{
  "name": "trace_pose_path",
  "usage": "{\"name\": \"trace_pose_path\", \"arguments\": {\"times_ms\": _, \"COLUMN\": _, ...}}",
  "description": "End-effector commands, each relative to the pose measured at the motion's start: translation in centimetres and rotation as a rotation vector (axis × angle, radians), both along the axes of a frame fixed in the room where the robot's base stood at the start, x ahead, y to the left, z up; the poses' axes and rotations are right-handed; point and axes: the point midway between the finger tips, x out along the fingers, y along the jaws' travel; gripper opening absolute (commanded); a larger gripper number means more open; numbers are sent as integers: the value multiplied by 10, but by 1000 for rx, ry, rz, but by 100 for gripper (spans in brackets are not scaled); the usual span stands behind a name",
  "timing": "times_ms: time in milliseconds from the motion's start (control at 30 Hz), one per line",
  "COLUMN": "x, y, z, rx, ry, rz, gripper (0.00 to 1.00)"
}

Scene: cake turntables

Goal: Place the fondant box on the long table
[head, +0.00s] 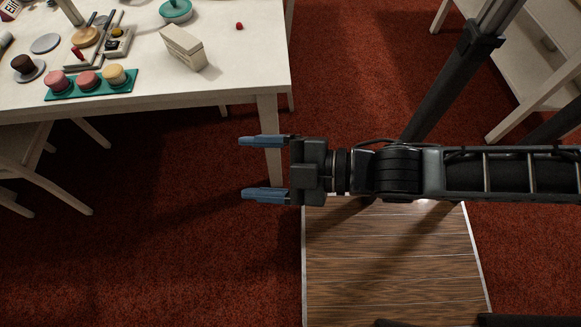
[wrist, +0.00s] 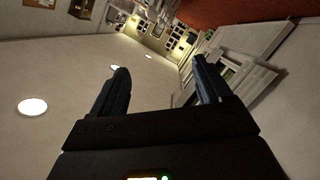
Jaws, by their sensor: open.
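A cream-coloured upright carton (head: 183,47), which may be the fondant box, stands on the white table (head: 240,75) near its right part in the head view. Its label is too small to read. My gripper (head: 264,168) is open and empty, with its blue fingers pointing left. It is over the red carpet in front of the table's right corner, apart from the carton. In the wrist view my gripper's fingers (wrist: 160,85) are spread with nothing between them. That view looks out into the room and does not show the carton.
A teal tray (head: 91,93) with several small cakes, a cup on a saucer (head: 29,76), a scale-like item (head: 118,40), a teal turntable (head: 176,17) and a red ball (head: 239,26) are on the table. A chair (head: 45,165) stands left. A shelved table (head: 530,60) is upper right.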

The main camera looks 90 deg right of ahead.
Motion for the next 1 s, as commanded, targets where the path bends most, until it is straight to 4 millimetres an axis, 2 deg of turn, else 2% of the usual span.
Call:
{"name": "trace_pose_path", "arguments": {"times_ms": 33, "x": -14, "y": 11, "z": 10, "rx": 141, "ry": 6, "rz": 10, "gripper": 78}}
{"name": "trace_pose_path", "arguments": {"times_ms": 100, "x": -27, "y": 20, "z": 22, "rx": 331, "ry": 12, "rz": 4, "gripper": 78}}
{"name": "trace_pose_path", "arguments": {"times_ms": 200, "x": -41, "y": 29, "z": 35, "rx": 534, "ry": 24, "rz": -8, "gripper": 78}}
{"name": "trace_pose_path", "arguments": {"times_ms": 300, "x": -47, "y": 33, "z": 43, "rx": 648, "ry": 32, "rz": -21, "gripper": 78}}
{"name": "trace_pose_path", "arguments": {"times_ms": 433, "x": -50, "y": 34, "z": 46, "rx": 696, "ry": 36, "rz": -28, "gripper": 78}}
{"name": "trace_pose_path", "arguments": {"times_ms": 1000, "x": -50, "y": 34, "z": 46, "rx": 694, "ry": 35, "rz": -29, "gripper": 78}}
